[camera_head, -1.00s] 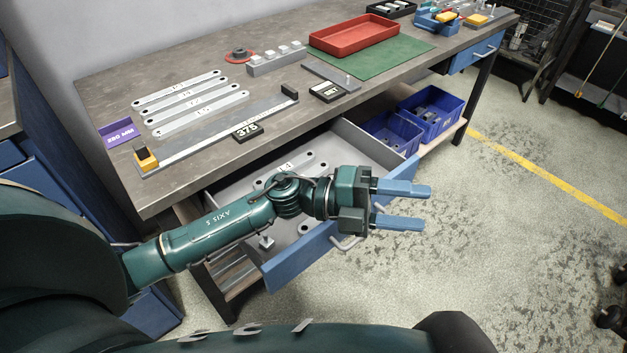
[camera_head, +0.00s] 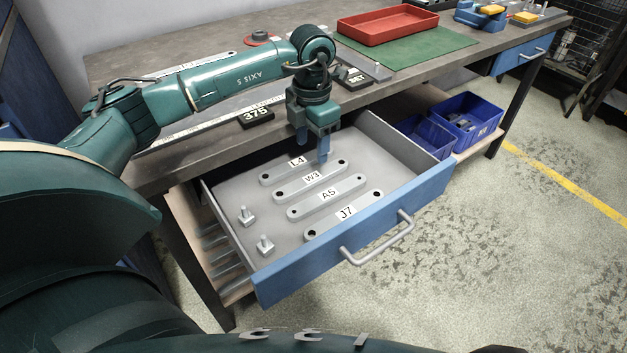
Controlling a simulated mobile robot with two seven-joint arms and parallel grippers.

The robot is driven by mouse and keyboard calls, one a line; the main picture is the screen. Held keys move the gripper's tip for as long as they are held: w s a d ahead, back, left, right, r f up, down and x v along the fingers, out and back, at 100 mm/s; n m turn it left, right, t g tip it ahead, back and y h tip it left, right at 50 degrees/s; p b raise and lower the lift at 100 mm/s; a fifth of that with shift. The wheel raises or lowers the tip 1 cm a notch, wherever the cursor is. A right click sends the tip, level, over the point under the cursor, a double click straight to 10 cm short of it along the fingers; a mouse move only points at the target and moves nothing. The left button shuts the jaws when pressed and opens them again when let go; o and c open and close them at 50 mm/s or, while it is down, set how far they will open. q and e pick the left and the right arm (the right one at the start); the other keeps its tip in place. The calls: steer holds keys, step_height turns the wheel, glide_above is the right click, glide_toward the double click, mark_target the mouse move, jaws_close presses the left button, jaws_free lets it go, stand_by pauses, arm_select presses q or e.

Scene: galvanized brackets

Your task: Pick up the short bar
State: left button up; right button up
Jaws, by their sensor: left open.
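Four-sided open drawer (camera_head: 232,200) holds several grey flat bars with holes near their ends. They are labelled L4 (camera_head: 275,174), W3 (camera_head: 333,170), A5 (camera_head: 350,186) and J7 (camera_head: 369,202). They lie side by side, roughly parallel. L4's right end is partly hidden behind my gripper, so I cannot tell surely which bar is shortest. My left gripper (camera_head: 314,148) points down over the back of the drawer, near the right ends of L4 and W3. Its blue fingers are apart with nothing seen between them. My right gripper is not in view.
The bench top (camera_head: 160,178) lies behind, with a 375 block (camera_head: 257,115) and red tray (camera_head: 385,29). Blue bins (camera_head: 468,118) sit right.

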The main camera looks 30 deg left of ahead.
mark_target(314, 176)
arm_select(q)
step_height(314, 176, down, 8)
steer(key=shift+w+d+f+b, duration=0.1)
steer(key=shift+w+f+b, duration=0.05)
steer(key=shift+f+b, duration=0.15)
steer(key=shift+r, duration=0.1)
steer(key=shift+c, duration=0.5)
jaws_close()
